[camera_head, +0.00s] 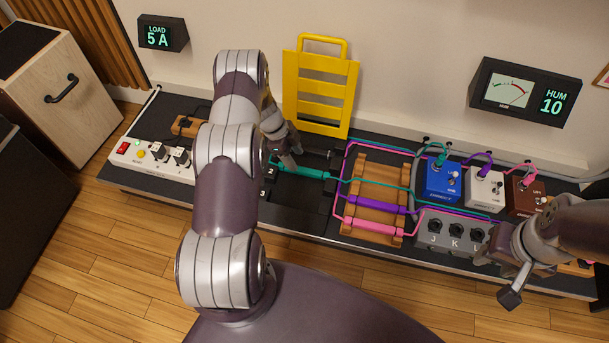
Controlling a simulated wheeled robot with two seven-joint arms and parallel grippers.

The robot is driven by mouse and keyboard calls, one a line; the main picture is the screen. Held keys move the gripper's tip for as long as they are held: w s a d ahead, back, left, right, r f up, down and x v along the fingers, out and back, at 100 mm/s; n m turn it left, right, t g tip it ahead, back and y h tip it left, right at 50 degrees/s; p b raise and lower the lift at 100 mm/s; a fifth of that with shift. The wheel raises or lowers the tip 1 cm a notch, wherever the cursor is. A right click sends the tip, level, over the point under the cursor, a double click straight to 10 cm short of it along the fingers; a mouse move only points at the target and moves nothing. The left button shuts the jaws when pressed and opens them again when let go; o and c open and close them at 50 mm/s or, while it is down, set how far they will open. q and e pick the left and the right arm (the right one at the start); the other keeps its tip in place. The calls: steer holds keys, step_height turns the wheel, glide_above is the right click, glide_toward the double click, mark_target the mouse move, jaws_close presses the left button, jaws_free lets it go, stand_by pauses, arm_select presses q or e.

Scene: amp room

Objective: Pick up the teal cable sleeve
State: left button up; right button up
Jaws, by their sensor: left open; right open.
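The teal cable sleeve (312,174) is a short thick tube on a thin teal cable. It lies over the dark part of the bench, left of the wooden rack (361,181). My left gripper (288,158) is open and points down at the left end of the sleeve. Its fingers overlap that end in the picture; I cannot tell whether they touch it. My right gripper (512,279) is open and empty at the bench's front right edge, well away from the sleeve.
A purple sleeve (375,205) and a pink sleeve (362,227) lie across the rack. A yellow slotted panel (319,88) stands behind the teal sleeve. Blue (443,182), white (484,189) and brown (524,199) pedals stand to the right. A switch box (152,160) is at left.

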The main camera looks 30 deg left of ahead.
mark_target(303, 169)
arm_select(q)
steer(key=b+x, duration=0.4)
steer(key=x, duration=0.2)
steer(key=shift+w+a+f, duration=0.1)
steer(key=shift+w+f, duration=0.1)
steer(key=shift+f, duration=0.05)
steer(key=shift+r, duration=0.2)
jaws_close()
